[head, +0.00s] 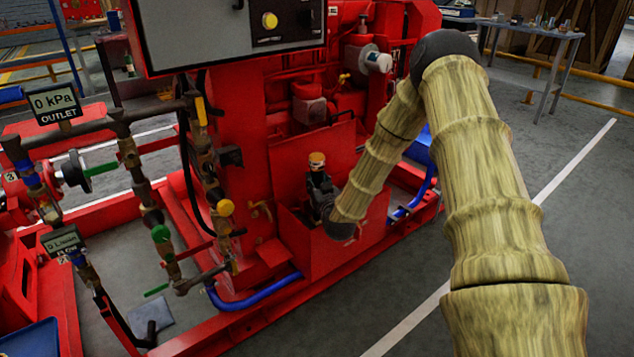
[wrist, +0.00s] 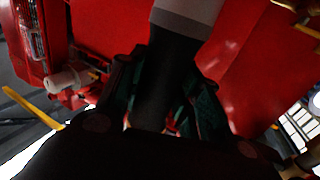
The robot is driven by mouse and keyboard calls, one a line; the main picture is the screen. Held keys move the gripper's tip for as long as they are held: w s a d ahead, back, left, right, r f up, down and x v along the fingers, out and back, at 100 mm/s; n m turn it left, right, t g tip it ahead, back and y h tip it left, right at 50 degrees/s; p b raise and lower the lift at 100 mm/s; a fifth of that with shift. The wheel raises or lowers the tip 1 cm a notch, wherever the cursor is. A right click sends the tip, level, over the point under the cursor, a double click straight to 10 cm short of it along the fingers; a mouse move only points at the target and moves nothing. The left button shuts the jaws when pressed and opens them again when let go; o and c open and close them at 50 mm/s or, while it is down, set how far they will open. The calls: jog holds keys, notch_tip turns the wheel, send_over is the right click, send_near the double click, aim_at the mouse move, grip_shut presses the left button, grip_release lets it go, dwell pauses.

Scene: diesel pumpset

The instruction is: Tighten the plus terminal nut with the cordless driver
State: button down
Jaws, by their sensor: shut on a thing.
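My gripper (head: 322,194) is at the red box (head: 355,243) low on the pumpset, at the end of my arm. In the wrist view my gripper (wrist: 163,90) has its dark green-padded fingers on both sides of a black cylindrical body with a pale grey band, which I take as the cordless driver (wrist: 168,62). In the head view an orange-topped end (head: 317,160) stands up above the fingers, apparently part of the driver. The plus terminal and its nut are not visible; box walls, gripper and arm cover that area. I cannot tell whether the driver touches the nut.
A grey control panel (head: 225,35) overhangs at the upper left. Pipes and valves (head: 160,233) stand left of the box, and a blue hose (head: 255,299) runs below. A red panel (head: 320,150) rises behind my gripper. The floor right of my arm is clear; a table (head: 530,30) stands behind.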

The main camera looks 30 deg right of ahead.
aim_at(318, 173)
jog(key=shift+f, duration=0.6)
dwell(2.2)
jog(key=shift+r, duration=0.1)
jog(key=shift+r+p, duration=1.9)
jog(key=shift+r, duration=0.7)
